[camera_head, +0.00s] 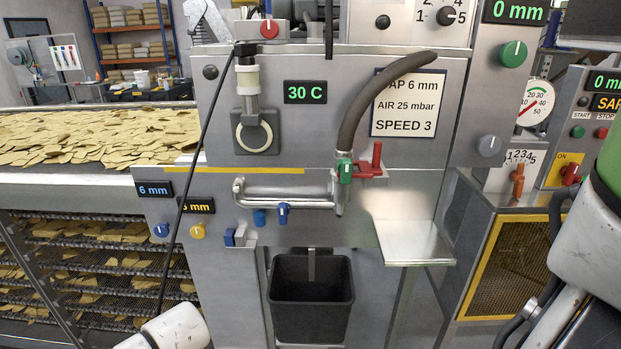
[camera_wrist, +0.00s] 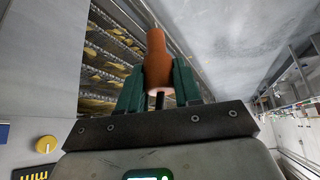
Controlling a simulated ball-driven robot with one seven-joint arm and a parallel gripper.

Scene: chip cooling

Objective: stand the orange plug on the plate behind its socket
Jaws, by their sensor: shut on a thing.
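In the wrist view my gripper (camera_wrist: 159,75) has its two green fingers shut on the orange plug (camera_wrist: 156,52). The plug is a rounded orange piece with a narrower neck at the far end and a dark pin at the end facing the palm. In the head view neither the gripper nor the plug can be made out. A bare steel plate (camera_head: 416,244) sticks out from the machine front, right of centre. I cannot tell for sure which part is the plug's socket.
A black bin (camera_head: 311,297) hangs below a bent metal pipe (camera_head: 284,200). A dark hose (camera_head: 374,98) curves down to green and red valves. Trays of chips (camera_head: 100,260) fill the left side. A dial with an orange pointer (camera_head: 518,181) stands on the right machine.

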